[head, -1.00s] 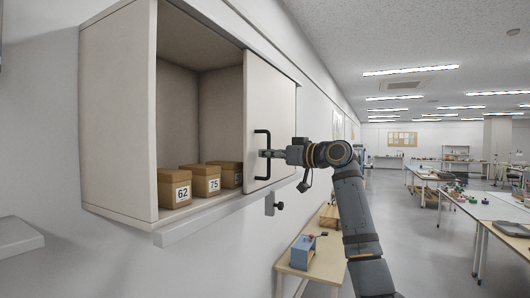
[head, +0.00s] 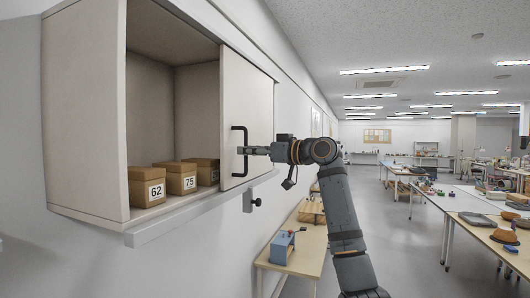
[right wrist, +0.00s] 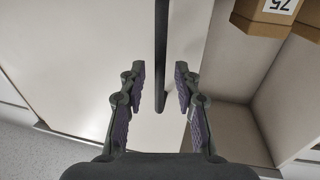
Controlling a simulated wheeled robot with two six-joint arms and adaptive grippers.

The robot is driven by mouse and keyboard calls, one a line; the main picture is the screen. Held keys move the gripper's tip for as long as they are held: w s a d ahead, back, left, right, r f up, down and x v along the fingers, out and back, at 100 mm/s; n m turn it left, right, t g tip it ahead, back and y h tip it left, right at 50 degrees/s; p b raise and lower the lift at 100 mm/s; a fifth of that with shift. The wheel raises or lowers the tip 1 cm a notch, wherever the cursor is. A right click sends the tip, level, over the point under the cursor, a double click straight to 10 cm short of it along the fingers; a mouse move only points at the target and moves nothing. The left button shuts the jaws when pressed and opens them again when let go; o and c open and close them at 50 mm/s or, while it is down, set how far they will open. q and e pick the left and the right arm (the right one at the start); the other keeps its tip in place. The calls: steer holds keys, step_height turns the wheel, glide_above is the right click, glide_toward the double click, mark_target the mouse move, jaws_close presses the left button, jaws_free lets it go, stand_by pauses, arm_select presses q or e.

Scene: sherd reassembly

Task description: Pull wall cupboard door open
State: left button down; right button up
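The wall cupboard (head: 85,110) is pale, with its left part uncovered. Its flat door (head: 258,105) covers the right part and carries a dark upright bar handle (head: 234,170). My right gripper (head: 246,150) is at the handle's middle, coming from the right. In the right wrist view, the handle (right wrist: 161,50) runs between the two open fingers of my right gripper (right wrist: 160,85), with a gap visible on each side. The handle's lower end shows between the fingertips. My left gripper is not in view.
Numbered boxes stand inside the cupboard, marked 62 (head: 147,187) and 75 (head: 176,179), with another behind. A dark knob on a bracket (head: 250,201) sits on the wall below. A bench (head: 310,260) with a blue box (head: 281,249) stands below right. Worktables are far right.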

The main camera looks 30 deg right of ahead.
steer(key=v, duration=1)
steer(key=shift+s+d, duration=0.1)
steer(key=shift+d, duration=0.05)
